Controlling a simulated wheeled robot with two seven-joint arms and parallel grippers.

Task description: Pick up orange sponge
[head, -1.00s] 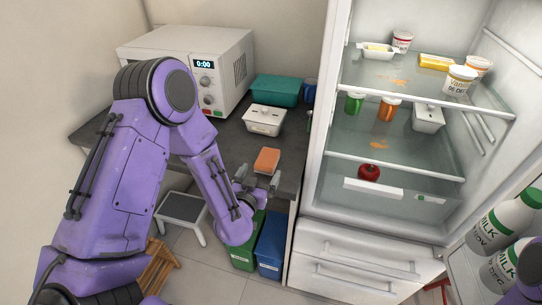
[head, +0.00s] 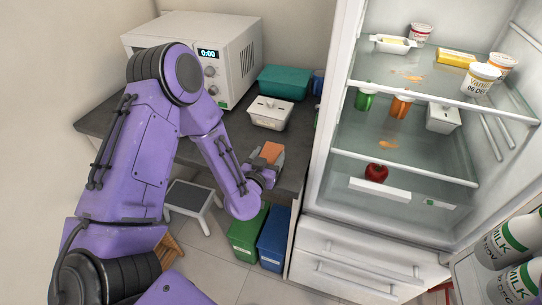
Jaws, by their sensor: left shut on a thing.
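The orange sponge (head: 271,152) is a small block at the front part of the dark counter, in the head view. My left gripper (head: 268,160) is at the sponge, with its fingers on either side of it, and is shut on it. The fingers hide part of the sponge's sides and near end. I cannot tell whether the sponge still touches the counter. My right gripper is not in view.
Behind the sponge on the counter (head: 213,155) stand a white lidded container (head: 271,113), a teal box (head: 284,82) and a white microwave (head: 195,55). The open fridge (head: 325,150) is close on the right. Green (head: 247,235) and blue (head: 274,240) bins stand below.

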